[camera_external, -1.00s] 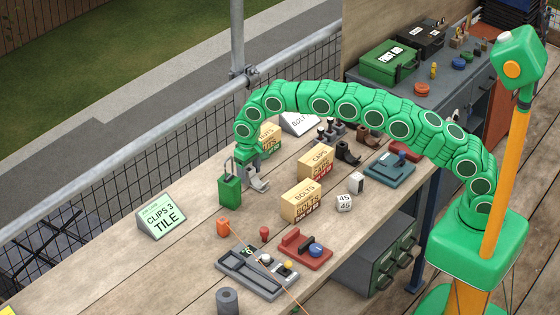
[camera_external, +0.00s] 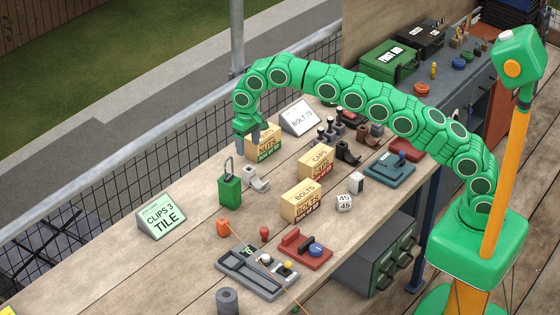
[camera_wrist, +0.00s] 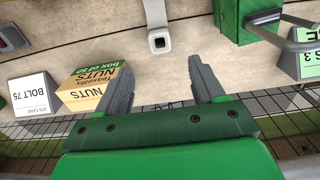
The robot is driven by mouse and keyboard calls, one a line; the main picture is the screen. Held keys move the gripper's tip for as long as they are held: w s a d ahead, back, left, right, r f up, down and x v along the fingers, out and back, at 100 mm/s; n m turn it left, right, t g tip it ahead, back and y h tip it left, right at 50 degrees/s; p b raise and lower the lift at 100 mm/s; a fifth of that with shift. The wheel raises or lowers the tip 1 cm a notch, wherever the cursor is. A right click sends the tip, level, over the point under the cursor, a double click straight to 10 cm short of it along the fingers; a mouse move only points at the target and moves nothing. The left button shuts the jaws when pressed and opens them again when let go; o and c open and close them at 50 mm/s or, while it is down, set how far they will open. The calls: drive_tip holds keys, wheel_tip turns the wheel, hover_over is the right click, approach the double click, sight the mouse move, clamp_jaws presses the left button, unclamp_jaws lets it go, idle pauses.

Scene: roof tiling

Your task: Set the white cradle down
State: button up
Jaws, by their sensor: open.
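The white cradle (camera_external: 257,180) stands upright on the wooden bench, just right of the green padlock-shaped block (camera_external: 229,190). In the wrist view the white cradle (camera_wrist: 158,30) lies beyond my fingertips, at the top centre, with a gap between. My gripper (camera_external: 248,145) is above and behind the cradle in the external view, apart from it. In the wrist view my gripper (camera_wrist: 162,75) has its two grey fingers spread wide with nothing between them.
The NUTS box (camera_external: 268,143) stands close beside my fingers. The BOLTS box (camera_external: 300,202) and CAPS box (camera_external: 316,162) are to the right. A CLIPS 3 TILE sign (camera_external: 163,217) stands at left. The bench's front-left part is mostly clear.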

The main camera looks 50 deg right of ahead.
drive_tip(key=shift+r, duration=0.25)
drive_tip(key=s+d+r, duration=0.8)
drive_tip(key=s+d, duration=0.3)
drive_tip(key=s+d+r, duration=0.7)
drive_tip(key=s+d, duration=0.4)
drive_tip(key=s, duration=0.1)
drive_tip(key=s+d+f, duration=0.1)
drive_tip(key=s+d, duration=0.2)
drive_tip(key=s, duration=0.8)
drive_tip(key=s+d+f+g, duration=0.1)
drive_tip(key=s+d+f, duration=0.1)
drive_tip(key=s, duration=1)
drive_tip(key=s+d+f, duration=0.1)
drive_tip(key=s+d, duration=0.3)
drive_tip(key=s, duration=0.8)
drive_tip(key=shift+d+f+g, duration=0.25)
drive_tip(key=shift+f+g, duration=0.1)
drive_tip(key=shift+g, duration=0.05)
